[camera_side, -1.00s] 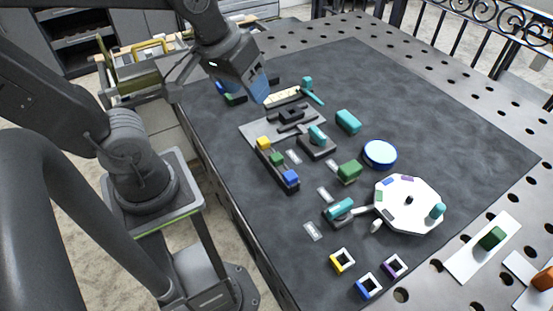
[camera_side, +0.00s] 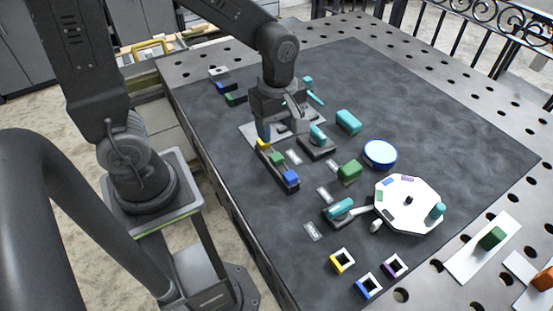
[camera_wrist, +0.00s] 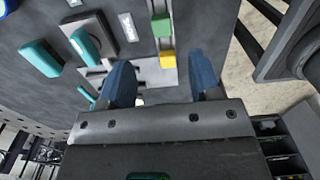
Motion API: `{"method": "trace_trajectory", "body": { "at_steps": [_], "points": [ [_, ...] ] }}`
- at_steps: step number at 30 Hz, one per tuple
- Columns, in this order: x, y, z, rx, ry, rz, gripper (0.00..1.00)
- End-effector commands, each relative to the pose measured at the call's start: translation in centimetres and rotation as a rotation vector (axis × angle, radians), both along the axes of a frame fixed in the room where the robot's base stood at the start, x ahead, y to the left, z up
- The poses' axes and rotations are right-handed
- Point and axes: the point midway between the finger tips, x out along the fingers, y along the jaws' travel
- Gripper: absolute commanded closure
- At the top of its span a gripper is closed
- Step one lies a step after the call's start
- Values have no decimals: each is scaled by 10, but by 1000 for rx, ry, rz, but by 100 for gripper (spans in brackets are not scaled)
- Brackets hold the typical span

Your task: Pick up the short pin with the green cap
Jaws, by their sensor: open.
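A dark narrow rack (camera_side: 268,165) holds a yellow cap (camera_side: 263,143), a green cap (camera_side: 277,158) and a blue cap (camera_side: 291,177) in a row. The pins below the caps are hidden, so I cannot tell their lengths. The yellow cap (camera_wrist: 167,58) and green cap (camera_wrist: 161,27) also show in the wrist view, the yellow one nearer my gripper. My gripper (camera_wrist: 163,75) is open with blue fingers, and nothing is seen held. In the side view my gripper (camera_side: 279,128) is over the grey plate, close to the rack's yellow end.
Teal-handled parts (camera_side: 318,133) and a green block (camera_side: 349,171) lie right of the rack. Coloured square frames (camera_side: 342,261) lie at the front. The mat's far right is clear.

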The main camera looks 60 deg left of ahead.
Motion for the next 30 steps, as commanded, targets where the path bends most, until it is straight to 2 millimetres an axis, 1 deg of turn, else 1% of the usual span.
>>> {"method": "trace_trajectory", "body": {
  "at_steps": [1, 3, 6, 11, 15, 19, 23, 29, 30],
  "points": [
    [-1, 0, -10, 1, 7, 0, 43],
    [-1, 0, -20, 0, 4, -1, 43],
    [-1, 0, -29, 0, 2, -1, 43],
    [-1, 0, -38, 0, 1, -2, 43],
    [-4, 0, -59, 1, 6, -2, 43],
    [-4, 0, -76, 0, 3, -2, 43],
    [-3, 0, -84, 0, 0, -2, 43],
    [-3, 0, -84, 0, -2, -2, 43],
    [-3, 0, -84, 0, -2, -2, 44]
  ]
}}
